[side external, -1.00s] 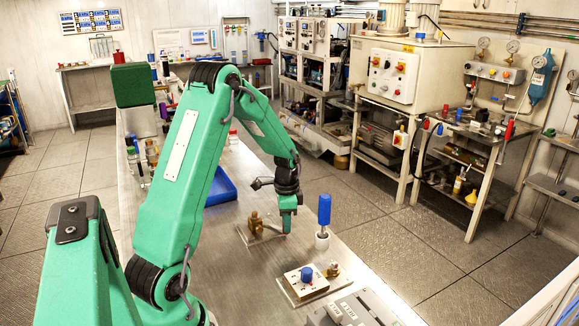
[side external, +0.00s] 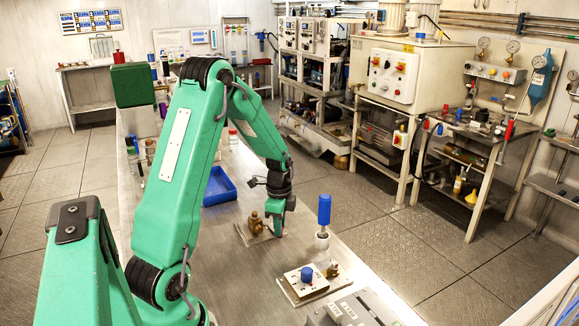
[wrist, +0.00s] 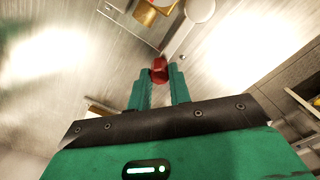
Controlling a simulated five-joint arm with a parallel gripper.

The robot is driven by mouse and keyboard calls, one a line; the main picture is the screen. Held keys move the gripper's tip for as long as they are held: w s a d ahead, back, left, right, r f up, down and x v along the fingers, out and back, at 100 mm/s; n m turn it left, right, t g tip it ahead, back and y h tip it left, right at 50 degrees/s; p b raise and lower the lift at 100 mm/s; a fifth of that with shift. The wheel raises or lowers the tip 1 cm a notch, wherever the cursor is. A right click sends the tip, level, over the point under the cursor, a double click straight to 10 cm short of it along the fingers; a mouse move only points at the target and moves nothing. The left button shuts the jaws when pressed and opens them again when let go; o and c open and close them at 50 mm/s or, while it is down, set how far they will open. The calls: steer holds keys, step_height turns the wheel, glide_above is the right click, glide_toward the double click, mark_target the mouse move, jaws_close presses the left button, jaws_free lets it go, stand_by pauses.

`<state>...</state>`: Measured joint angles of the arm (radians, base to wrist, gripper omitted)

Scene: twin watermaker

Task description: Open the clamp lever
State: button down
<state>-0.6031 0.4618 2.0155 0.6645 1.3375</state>
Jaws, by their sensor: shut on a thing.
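The clamp lever (wrist: 177,42) shows in the wrist view as a pale bar with a red knob (wrist: 159,70) at its end. My gripper (wrist: 160,78) is shut on the red knob, one green finger on each side. In the side view my gripper (side external: 278,231) points down just right of the brass-coloured clamp body (side external: 256,224), low over its plate. The lever and knob are mostly hidden behind my gripper there. The brass part (wrist: 150,14) also shows at the top of the wrist view.
A tool with an upright blue handle (side external: 324,211) stands close to the right of my gripper. A plate with a blue knob (side external: 306,274) lies in front. A blue tray (side external: 219,187) sits behind to the left. The bench (side external: 215,262) is bare between them.

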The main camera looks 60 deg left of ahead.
steer(key=c, duration=1.3)
jaws_free()
steer(key=shift+r, duration=0.15)
steer(key=shift+r, duration=3.8)
steer(key=shift+d+r, duration=0.4)
steer(key=shift+d, duration=0.05)
steer(key=s+d+r+n+t, duration=0.2)
steer(key=d+r+n, duration=0.2)
steer(key=d+r, duration=0.6)
steer(key=s+d+r+n+t, duration=0.1)
steer(key=s+d, duration=0.2)
steer(key=d, duration=0.1)
steer(key=s+d+r+n+t, duration=0.1)
steer(key=s+d+n, duration=0.1)
steer(key=s+d, duration=0.1)
steer(key=s+d+r+n+t, duration=0.1)
steer(key=s+d, duration=0.2)
steer(key=d, duration=0.2)
steer(key=shift+s+d+t, duration=0.2)
steer(key=shift+t, duration=0.1)
